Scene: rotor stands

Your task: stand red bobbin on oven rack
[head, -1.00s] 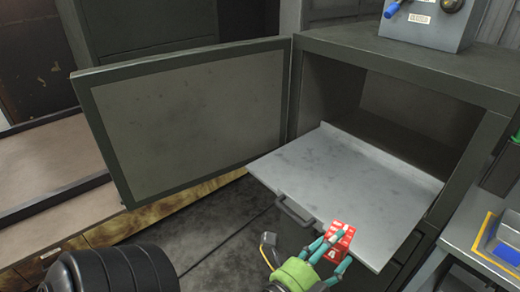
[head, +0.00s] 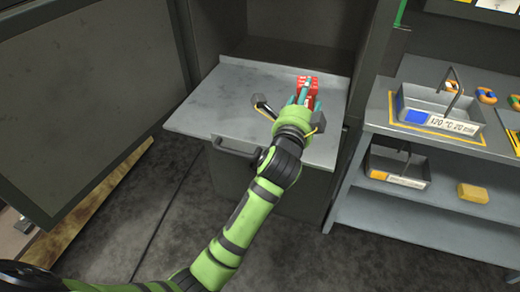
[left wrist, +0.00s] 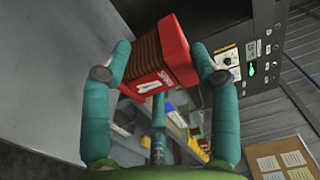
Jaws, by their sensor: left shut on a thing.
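The red bobbin (head: 307,83) has red end faces, a dark brown ribbed middle and a white mark; it fills the upper middle of the left wrist view (left wrist: 158,52). My left gripper (head: 304,97) is shut on it, with teal fingers on both sides of it in the left wrist view (left wrist: 161,60). The oven rack (head: 215,98) is a flat grey pulled-out shelf with a front handle. The bobbin is over the rack's right part, towards the oven opening. I cannot tell whether it touches the rack. My right gripper is not in view.
The open oven door (head: 85,85) stands at the left. On the right, a shelf unit (head: 440,207) holds a labelled tray (head: 437,112), a lower tray (head: 395,168) and a yellow block (head: 473,193). The rack's left and middle are clear.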

